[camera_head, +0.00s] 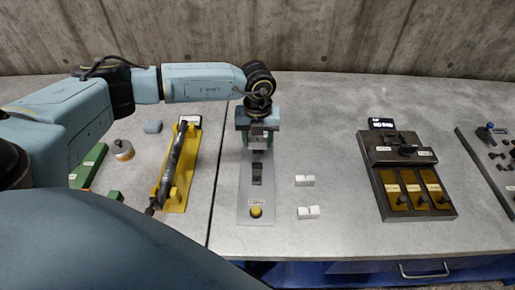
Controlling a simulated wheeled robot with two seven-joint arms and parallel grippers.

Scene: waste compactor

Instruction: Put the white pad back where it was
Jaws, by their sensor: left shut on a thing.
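Two small white pads lie on the table right of a grey plate (243,203), one farther back (305,181) and one nearer (308,212). Each has a small mark on top. I cannot tell which one the task means. My left gripper (258,148) points down over the far end of the grey plate. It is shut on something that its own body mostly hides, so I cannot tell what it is. The plate has a dark slot or block (257,174) in the middle and a yellow button (256,212) at its near end. My right gripper is not in view.
A yellow stand (182,190) with a black tool is left of the plate. A dark panel (405,180) with several brass-coloured sections stands to the right. A grey control box (493,150) is at the right edge. The table between pads and panel is clear.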

